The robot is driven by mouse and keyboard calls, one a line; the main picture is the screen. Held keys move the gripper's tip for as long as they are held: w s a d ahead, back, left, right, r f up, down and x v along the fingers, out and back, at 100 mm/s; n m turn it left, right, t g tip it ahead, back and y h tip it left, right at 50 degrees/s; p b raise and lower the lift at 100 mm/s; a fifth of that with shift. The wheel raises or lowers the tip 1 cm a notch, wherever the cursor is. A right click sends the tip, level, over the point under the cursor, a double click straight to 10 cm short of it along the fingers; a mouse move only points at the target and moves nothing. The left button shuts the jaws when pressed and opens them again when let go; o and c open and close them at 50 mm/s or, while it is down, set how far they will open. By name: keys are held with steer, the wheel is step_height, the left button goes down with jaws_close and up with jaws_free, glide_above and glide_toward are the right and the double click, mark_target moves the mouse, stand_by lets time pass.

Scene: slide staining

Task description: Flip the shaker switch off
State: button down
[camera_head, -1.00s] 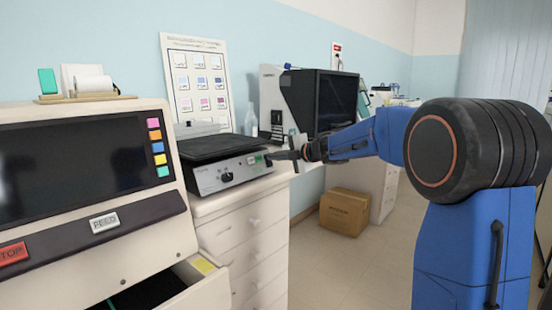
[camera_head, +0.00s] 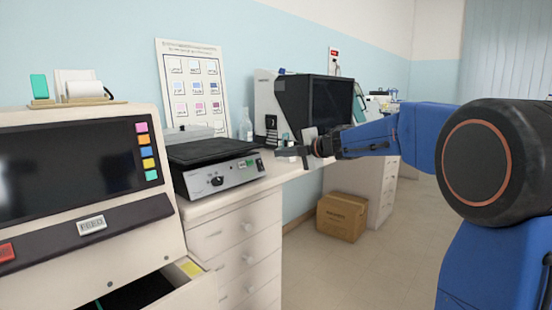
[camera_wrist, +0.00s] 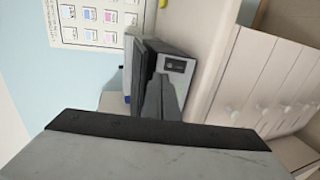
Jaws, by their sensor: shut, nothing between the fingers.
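The shaker (camera_head: 222,178) is a grey box with a black ribbed platform on top and a dark knob on its front panel. It stands on the white drawer bench. Its switch (camera_head: 248,163) is a small green and dark patch at the panel's right end; its position is too small to tell. In the wrist view the shaker (camera_wrist: 185,84) appears turned on its side, with the dark switch plate (camera_wrist: 175,66) just beyond my fingers. My gripper (camera_head: 279,152) is shut and empty, to the right of the switch and apart from it. It also shows in the wrist view (camera_wrist: 160,80).
A beige machine with a dark screen (camera_head: 70,165) and an open drawer stands at the left. A dark-fronted instrument (camera_head: 318,105) and a clear bottle (camera_head: 246,126) stand behind my gripper. A cardboard box (camera_head: 342,216) is on the floor. The floor at right is free.

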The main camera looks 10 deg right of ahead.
steer(key=shift+s+d+r, duration=0.65)
steer(key=shift+s, duration=0.3)
steer(key=shift+s+d+r, duration=0.6)
steer(key=shift+s+d, duration=0.05)
steer(key=shift+s, duration=0.25)
steer(key=s+d+r+m+t+h, duration=0.4)
steer(key=s+d+m+h, duration=0.15)
steer(key=m, duration=0.35)
steer(key=s+d+f+m+g+h, duration=0.1)
steer(key=s+d+f+m+h, duration=0.3)
steer(key=s, duration=0.3)
steer(key=s+d+f+m+g+h, duration=0.1)
steer(key=s+d+f+m+h, duration=0.1)
steer(key=s+f+m, duration=0.3)
steer(key=s+a+f+m+g+y, duration=0.1)
steer(key=s+a+f+m+g, duration=0.1)
steer(key=s+f, duration=0.6)
steer(key=s+a+f+m+g, duration=0.2)
steer(key=s+f, duration=0.5)
steer(key=s, duration=0.5)
steer(key=s+a+f+m+g+y, duration=0.1)
steer(key=s+a+f+m+g, duration=0.2)
steer(key=s+f+g, duration=0.2)
steer(key=s+f, duration=0.3)
steer(key=s, duration=0.2)
steer(key=shift+s+a+f+y, duration=0.2)
steer(key=shift+a+f+y, duration=0.1)
steer(key=shift+a+y, duration=0.05)
